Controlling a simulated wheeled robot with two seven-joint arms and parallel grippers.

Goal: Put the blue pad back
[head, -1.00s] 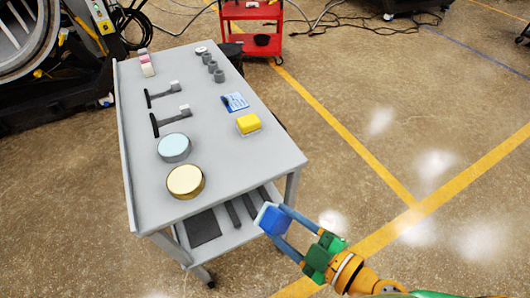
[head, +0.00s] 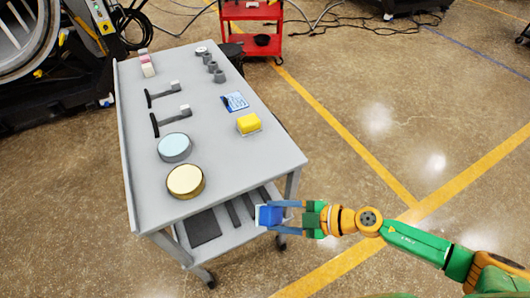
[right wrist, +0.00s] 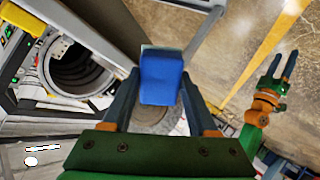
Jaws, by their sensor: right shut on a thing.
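The blue pad (head: 269,215) is a small block with a pale layer along one side. My right gripper (head: 281,212) is shut on it, beyond the front right corner of the grey cart (head: 222,163). In the right wrist view the blue pad (right wrist: 161,79) sits between the two fingers. A yellow pad (head: 248,123) on a white base lies near the cart's right edge. My left gripper (right wrist: 282,68) shows only in the right wrist view, at the right, with its fingers apart and nothing between them.
The cart top holds a gold round tin (head: 185,181), a pale blue round tin (head: 174,147), two dark handled tools, a blue card (head: 235,101), grey cylinders and small blocks. Its front right top is bare. A red cart (head: 252,14) stands behind. Floor at right is open.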

